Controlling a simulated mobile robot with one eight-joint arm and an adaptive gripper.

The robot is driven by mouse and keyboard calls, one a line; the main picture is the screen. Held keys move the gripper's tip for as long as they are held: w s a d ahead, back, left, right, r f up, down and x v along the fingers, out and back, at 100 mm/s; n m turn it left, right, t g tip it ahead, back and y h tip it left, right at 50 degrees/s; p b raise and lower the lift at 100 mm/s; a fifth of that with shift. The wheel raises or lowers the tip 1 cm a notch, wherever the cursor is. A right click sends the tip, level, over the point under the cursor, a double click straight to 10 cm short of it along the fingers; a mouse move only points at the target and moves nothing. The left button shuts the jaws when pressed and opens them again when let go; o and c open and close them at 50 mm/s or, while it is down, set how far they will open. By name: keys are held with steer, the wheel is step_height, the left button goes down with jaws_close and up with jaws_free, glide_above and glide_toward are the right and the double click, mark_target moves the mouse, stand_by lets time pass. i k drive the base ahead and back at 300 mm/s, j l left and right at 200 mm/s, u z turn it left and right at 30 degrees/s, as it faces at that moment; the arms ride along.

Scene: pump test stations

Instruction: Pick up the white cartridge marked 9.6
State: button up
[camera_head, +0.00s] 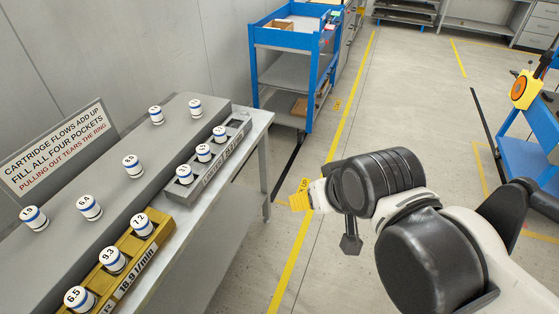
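Several white cartridges with blue bands stand upright on the grey bench at the left. One loose cartridge (132,167) on the raised shelf seems to end in .6, but its first digit is too small to read surely. Other loose ones are marked 6.4 (90,208) and perhaps 1.9 (34,218). Two more cartridges, at the back (156,115) and (195,108), have unreadable marks. My gripper (349,240) is at the end of my arm, over the floor right of the bench and apart from all cartridges. Its fingers are mostly hidden.
A yellow holder (125,281) marked 18.9 l/min bears cartridges 6.5, 9.3 and 7.2. A grey holder (212,177) bears three cartridges and shows an empty pocket. A sign (55,145) stands behind the shelf. A blue cart (290,40) is beyond the bench. Floor between is clear.

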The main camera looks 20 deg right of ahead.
mark_target(194, 106)
steer(key=i+u, duration=0.35)
steer(key=i+l+u, duration=0.1)
steer(key=u, duration=0.25)
steer(key=i+l+u, duration=0.15)
steer(key=i+u, duration=0.2)
